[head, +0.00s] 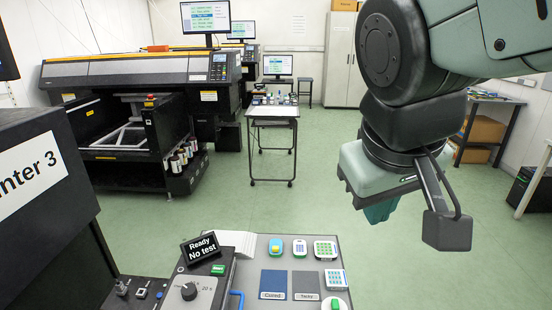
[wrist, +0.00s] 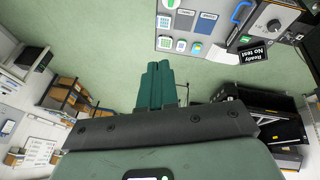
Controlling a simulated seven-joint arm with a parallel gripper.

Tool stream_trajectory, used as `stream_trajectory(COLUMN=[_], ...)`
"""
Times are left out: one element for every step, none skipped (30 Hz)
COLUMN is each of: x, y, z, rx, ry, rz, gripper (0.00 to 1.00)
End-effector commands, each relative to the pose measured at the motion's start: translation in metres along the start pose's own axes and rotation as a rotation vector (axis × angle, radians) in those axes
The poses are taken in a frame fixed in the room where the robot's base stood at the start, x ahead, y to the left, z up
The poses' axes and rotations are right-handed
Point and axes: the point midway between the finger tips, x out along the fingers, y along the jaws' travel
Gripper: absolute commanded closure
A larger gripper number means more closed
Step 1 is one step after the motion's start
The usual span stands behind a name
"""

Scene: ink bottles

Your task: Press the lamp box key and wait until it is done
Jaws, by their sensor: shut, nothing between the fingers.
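The lamp box (head: 205,292) stands at the bottom centre of the head view, with a dial marked 20 s. A small green key (head: 218,269) is on its top, not covered by anything. Its black display (head: 201,248) reads "Ready" and "No test". My gripper (head: 382,212) hangs over the floor to the right of the box, well apart from it, with its teal fingers together and empty. In the wrist view the fingers (wrist: 158,68) point toward the worktop, and the lamp box (wrist: 278,18) shows turned at the upper right.
The grey worktop (head: 262,248) holds "Cured" (head: 273,284) and "Tacky" (head: 306,285) mats and several small coloured pads. A blue handle (head: 236,299) stands by the box. A Printer 3 housing (head: 40,190) is at left. Open floor lies beyond.

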Motion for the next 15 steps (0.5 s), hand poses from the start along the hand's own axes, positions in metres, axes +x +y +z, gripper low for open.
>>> stream_trajectory(x=[0.01,0.014,0.021,0.027,0.032,0.04,0.045,0.052,0.06,0.067,0.073,0.083,0.09,0.097,0.107], y=[-0.003,-0.004,-0.006,-0.008,-0.01,-0.014,-0.018,-0.021,-0.028,-0.033,-0.038,-0.047,-0.054,-0.061,-0.071], z=[-0.013,-0.021,-0.031,-0.039,-0.046,-0.057,-0.065,-0.072,-0.083,-0.09,-0.098,-0.107,-0.115,-0.121,-0.13], rx=[-0.073,-0.115,-0.171,-0.215,-0.258,-0.316,-0.361,-0.405,-0.465,-0.51,-0.555,-0.616,-0.662,-0.708,-0.77], ry=[-0.028,-0.039,-0.053,-0.063,-0.072,-0.083,-0.09,-0.098,-0.106,-0.111,-0.115,-0.122,-0.125,-0.128,-0.129], rz=[0.02,0.035,0.054,0.069,0.083,0.103,0.117,0.131,0.15,0.163,0.177,0.194,0.207,0.22,0.237], gripper=[1.0,1.0,1.0,1.0,1.0,1.0,1.0,1.0,1.0,1.0,1.0,1.0,1.0,1.0,1.0])
